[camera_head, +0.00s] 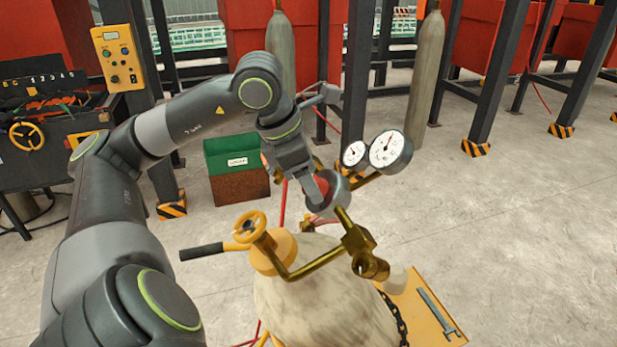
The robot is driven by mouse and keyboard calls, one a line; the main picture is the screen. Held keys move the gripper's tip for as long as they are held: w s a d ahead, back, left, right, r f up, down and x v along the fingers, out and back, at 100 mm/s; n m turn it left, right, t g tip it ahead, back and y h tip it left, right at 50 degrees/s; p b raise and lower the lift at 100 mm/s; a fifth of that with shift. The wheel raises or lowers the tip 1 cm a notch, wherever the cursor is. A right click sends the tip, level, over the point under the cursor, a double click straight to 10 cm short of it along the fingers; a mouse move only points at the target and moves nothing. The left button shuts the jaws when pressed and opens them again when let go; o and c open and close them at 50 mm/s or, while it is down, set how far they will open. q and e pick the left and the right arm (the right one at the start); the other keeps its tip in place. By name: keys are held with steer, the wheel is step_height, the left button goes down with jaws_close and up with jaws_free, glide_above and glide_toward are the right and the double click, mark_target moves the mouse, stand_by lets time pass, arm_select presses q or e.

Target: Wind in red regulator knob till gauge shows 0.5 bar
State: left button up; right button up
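The red regulator knob (323,189) shows partly, against the round grey regulator body (338,194) on the brass fittings (357,241). My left gripper (312,186) is at the knob, with one finger across its near side. The other finger is hidden, so I cannot tell whether it grips the knob. Two white round gauges stand behind the regulator: a larger gauge (390,150) and a smaller gauge (353,154). Their scale numbers are too small to read. My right gripper is not in view.
A pale gas cylinder (325,300) with a yellow handwheel (249,226) stands below the regulator. A wrench (437,314) lies on a yellow plate (412,317) at its right. A green and brown box (236,167) stands behind. The floor at right is clear.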

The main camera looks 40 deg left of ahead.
arm_select(q)
steer(key=shift+o, duration=0.4)
steer(key=shift+s+a+r, duration=0.15)
steer(key=shift+r, duration=0.3)
steer(key=v, duration=1.6)
steer(key=shift+s+r, duration=0.2)
